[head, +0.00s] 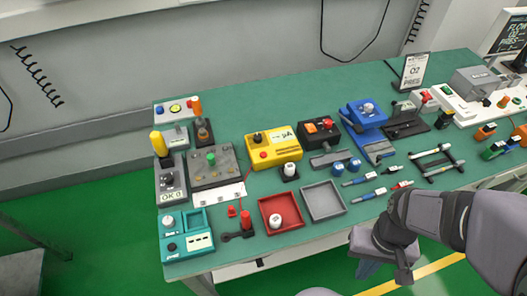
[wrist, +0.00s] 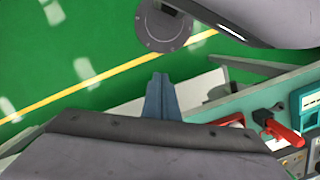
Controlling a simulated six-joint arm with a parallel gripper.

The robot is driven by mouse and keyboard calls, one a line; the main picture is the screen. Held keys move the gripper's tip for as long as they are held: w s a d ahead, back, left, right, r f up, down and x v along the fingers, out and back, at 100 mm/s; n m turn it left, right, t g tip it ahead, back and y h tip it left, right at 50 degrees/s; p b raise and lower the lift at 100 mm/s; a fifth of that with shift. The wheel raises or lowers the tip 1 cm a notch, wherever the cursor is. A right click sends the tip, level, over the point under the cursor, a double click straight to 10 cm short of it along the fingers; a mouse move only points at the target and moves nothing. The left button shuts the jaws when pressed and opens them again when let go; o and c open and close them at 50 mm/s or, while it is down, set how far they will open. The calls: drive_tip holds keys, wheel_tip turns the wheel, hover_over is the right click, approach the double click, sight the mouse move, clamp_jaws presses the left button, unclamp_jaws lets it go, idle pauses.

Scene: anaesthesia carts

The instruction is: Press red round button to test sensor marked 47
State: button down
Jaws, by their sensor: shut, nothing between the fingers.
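My gripper (head: 404,276) hangs off the front edge of the bench at the right in the head view, over the floor. In the wrist view its fingers (wrist: 161,90) are together and empty, pointing at the green floor. I cannot read a "47" on any device.
The green bench (head: 345,226) is crowded with devices. A red tray (head: 266,207) and a grey tray (head: 323,214) lie near the front. Blue connectors (head: 360,180) lie at right. A teal box (head: 186,235) stands front left. A red-handled part (wrist: 283,132) shows in the wrist view.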

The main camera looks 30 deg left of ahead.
drive_tip(key=w+a+m+y, duration=0.1)
drive_tip(key=a, duration=0.8)
drive_tip(key=w+a+f+m+y+p, duration=0.1)
drive_tip(key=a+y, duration=0.1)
drive_tip(key=a, duration=0.7)
drive_tip(key=w+a+f+m+y+p, duration=0.1)
drive_tip(key=a, duration=0.8)
drive_tip(key=shift+w+f, duration=0.15)
drive_tip(key=shift+f, duration=0.05)
drive_tip(key=w+a+r+m+y, duration=0.1)
drive_tip(key=w+a+m+y, duration=0.15)
drive_tip(key=w+a, duration=0.3)
wheel_tip(320, 180, up, 8)
drive_tip(key=m+t+y, duration=0.2)
drive_tip(key=m+t, duration=0.5)
drive_tip(key=m, duration=0.6)
hover_over(263, 155)
drive_tip(key=d, duration=0.1)
drive_tip(key=shift+s+f, duration=0.1)
drive_tip(key=shift+s, duration=0.05)
drive_tip(key=shift+f+h, duration=0.2)
drive_tip(key=shift+h, duration=0.05)
wheel_tip(263, 155, down, 8)
drive_tip(key=b, duration=0.8)
drive_tip(key=shift+f, duration=0.25)
